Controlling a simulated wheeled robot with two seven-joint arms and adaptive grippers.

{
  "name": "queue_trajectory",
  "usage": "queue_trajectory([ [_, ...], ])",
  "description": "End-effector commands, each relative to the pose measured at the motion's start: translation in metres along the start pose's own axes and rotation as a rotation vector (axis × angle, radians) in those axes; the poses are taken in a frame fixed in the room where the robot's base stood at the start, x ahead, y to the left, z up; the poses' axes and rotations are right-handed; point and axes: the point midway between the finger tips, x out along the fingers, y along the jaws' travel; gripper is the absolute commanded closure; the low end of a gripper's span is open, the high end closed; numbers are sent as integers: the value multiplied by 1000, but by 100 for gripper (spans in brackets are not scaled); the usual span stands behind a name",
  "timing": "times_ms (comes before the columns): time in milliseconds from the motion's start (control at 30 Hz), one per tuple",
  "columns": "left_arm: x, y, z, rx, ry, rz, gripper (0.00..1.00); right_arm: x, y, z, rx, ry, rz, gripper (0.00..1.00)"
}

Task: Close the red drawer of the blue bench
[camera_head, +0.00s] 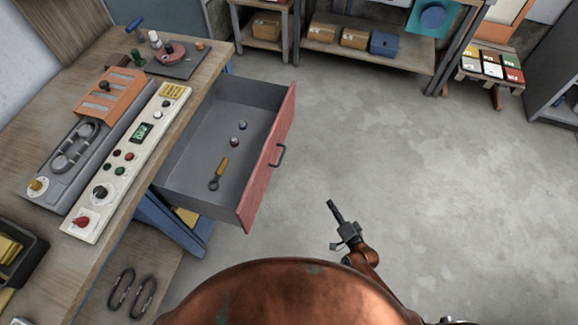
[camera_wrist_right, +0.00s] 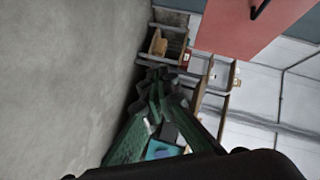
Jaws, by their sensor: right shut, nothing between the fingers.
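The red drawer (camera_head: 268,160) of the blue bench (camera_head: 155,215) stands pulled out, with its grey inside showing. A dark handle (camera_head: 278,156) sits on its red front. A yellow-handled tool (camera_head: 219,172) and two small round objects lie in the drawer. My right gripper (camera_head: 332,204) is shut and empty, to the right of and nearer than the drawer front, apart from it. My left gripper is not in view.
The wooden bench top (camera_head: 205,85) carries a control panel (camera_head: 130,160) and an orange block (camera_head: 108,95). Shelves with boxes (camera_head: 355,38) stand at the back. The floor right of the drawer is clear.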

Motion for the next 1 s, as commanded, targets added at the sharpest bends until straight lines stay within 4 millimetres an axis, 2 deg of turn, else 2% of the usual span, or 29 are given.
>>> queue_trajectory([
  [33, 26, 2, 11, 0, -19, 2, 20, 16, -22, 7, 104, 5, -87, 100],
  [100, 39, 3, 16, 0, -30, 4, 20, 26, -63, 9, 245, 7, -188, 100],
  [200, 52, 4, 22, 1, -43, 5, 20, 31, -106, 12, 404, -8, -286, 100],
  [300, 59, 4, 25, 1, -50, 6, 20, 31, -133, 14, 507, -24, -343, 100],
  [467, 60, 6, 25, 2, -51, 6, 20, 35, -151, 13, 564, -32, -372, 100],
  [567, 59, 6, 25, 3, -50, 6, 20, 46, -157, 11, 564, -31, -374, 100],
  [1000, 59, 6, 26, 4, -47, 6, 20, 127, -187, 6, 562, -31, -371, 100],
])
